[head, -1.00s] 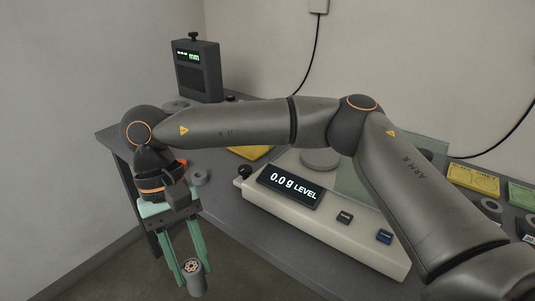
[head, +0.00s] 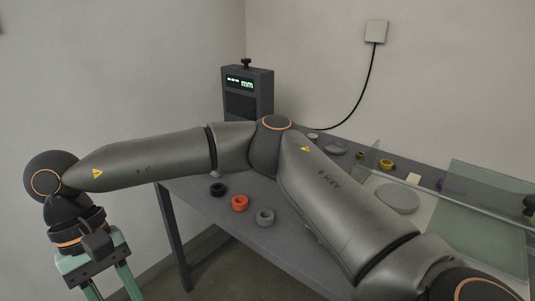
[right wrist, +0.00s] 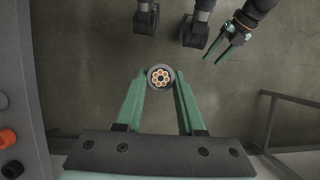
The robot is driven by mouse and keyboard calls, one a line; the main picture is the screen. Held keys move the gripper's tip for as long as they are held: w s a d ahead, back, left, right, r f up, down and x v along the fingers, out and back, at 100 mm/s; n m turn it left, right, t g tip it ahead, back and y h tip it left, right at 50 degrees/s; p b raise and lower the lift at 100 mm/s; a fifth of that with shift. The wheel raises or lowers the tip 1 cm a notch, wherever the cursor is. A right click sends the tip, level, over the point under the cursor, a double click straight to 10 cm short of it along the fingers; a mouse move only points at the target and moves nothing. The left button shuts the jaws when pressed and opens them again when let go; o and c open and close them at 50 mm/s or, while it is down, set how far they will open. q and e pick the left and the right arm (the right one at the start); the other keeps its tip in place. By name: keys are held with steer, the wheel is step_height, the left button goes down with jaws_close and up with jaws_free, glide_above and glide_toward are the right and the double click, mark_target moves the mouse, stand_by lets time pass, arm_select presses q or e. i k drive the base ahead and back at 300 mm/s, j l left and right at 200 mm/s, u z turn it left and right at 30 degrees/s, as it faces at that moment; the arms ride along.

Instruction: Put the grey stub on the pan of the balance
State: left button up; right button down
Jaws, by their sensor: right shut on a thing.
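The grey stub (right wrist: 161,77) is a short grey cylinder with several copper cores in its end face. My right gripper (right wrist: 160,80) is shut on it, over bare floor beside the table. In the head view that gripper is at the lower left, its fingertips and the stub below the picture edge. The balance's round grey pan (head: 397,197) is at the right, with nothing seen on it. My right arm hides part of the balance, and its display is not in view. My left gripper (right wrist: 222,50) shows at the top right of the right wrist view, fingers apart and empty.
A glass panel (head: 487,205) stands beside the pan. A dark meter box (head: 248,92) is at the back. My right arm spans the table.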

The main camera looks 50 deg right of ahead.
mark_target(398, 195)
steer(key=i+z, duration=0.2)
steer(key=z, duration=0.2)
steer(key=i+z, duration=0.15)
steer(key=z, duration=0.3)
steer(key=i+j+z, duration=0.2)
steer(key=z, duration=0.2)
steer(key=i+j+z, duration=0.15)
steer(key=z, duration=0.25)
steer(key=i+j+z, duration=0.1)
steer(key=j+z, duration=0.15)
steer(key=z, duration=0.2)
